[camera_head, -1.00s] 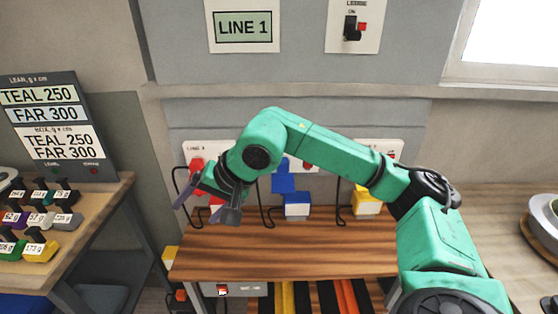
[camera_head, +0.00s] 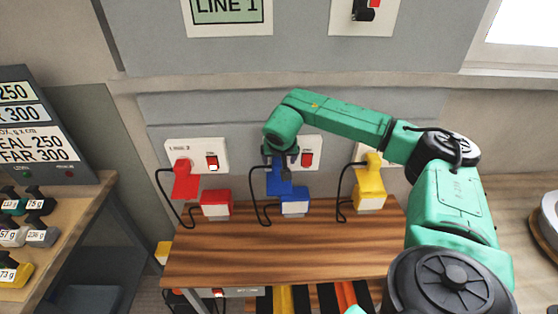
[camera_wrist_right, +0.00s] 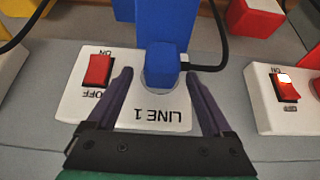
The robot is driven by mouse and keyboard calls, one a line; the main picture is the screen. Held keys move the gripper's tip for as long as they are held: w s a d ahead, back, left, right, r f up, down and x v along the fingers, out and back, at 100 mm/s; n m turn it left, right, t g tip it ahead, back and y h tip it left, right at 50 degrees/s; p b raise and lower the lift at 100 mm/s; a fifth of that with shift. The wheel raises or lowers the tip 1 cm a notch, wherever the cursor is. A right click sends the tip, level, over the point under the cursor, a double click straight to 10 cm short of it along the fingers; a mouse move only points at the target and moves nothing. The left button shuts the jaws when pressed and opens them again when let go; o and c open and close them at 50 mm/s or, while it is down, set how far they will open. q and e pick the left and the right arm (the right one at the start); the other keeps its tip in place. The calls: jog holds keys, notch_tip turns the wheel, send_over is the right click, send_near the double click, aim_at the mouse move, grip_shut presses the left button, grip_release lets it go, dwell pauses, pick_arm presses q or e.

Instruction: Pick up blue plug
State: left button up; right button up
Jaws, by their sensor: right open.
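The blue plug (camera_head: 279,184) sits at the middle wall socket, beside a red rocker switch. In the right wrist view the blue plug (camera_wrist_right: 162,52) stands at the round socket of the plate (camera_wrist_right: 150,120) marked LINE 1. My right gripper (camera_head: 279,162) is at the plug in the head view and hides its upper part. In the right wrist view my right gripper (camera_wrist_right: 160,83) is open, with one dark finger on each side of the plug's lower end and a gap to each. My left gripper is not in view.
A blue box (camera_head: 294,203) stands on the wooden bench (camera_head: 250,255) below the plug, with a black cable. A red plug (camera_head: 186,182) and a yellow plug (camera_head: 370,183) are at the sockets on either side. A table with labelled weights stands left.

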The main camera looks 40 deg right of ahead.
jog(key=shift+w+d+f, duration=0.1)
jog(key=shift+w+f, duration=0.15)
jog(key=shift+f, duration=0.4)
jog(key=shift+c, duration=0.3)
jog(key=shift+w, duration=0.1)
grip_shut()
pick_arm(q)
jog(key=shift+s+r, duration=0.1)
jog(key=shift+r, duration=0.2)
